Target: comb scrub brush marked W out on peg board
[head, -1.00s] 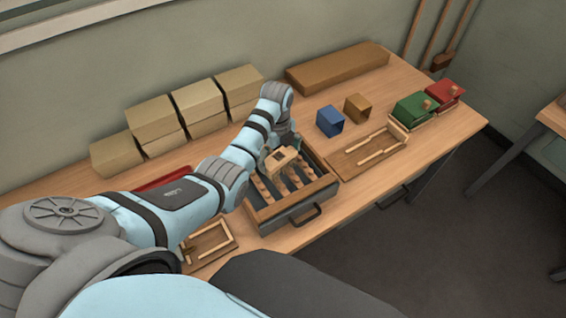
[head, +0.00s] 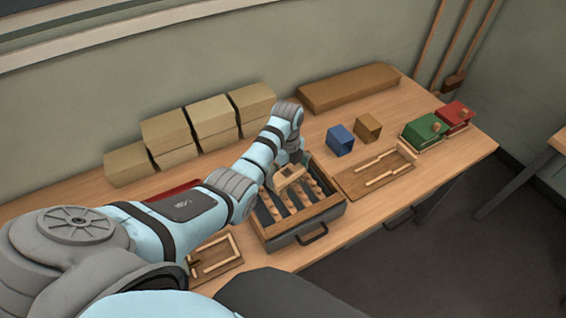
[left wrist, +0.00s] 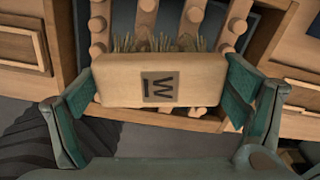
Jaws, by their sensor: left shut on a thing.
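The scrub brush (head: 289,177) is a pale wooden block. In the left wrist view the brush (left wrist: 118,82) shows a dark square mark with a W turned on its side, and tan bristles stick out along its far edge. My left gripper (left wrist: 160,92) is shut on the brush, one green finger at each end. The peg board (head: 328,203) is a dark tray with a wooden frame and rows of round wooden pegs. The brush is over its back left part, bristles near the pegs (left wrist: 97,24). I cannot tell whether the bristles touch them. My right gripper is out of view.
A blue box (head: 340,140) and a brown box (head: 368,127) stand behind a shallow wooden tray (head: 350,186) right of the peg board. Green (head: 422,131) and red (head: 456,115) boxes stand at the right end. Cardboard boxes (head: 210,118) line the wall.

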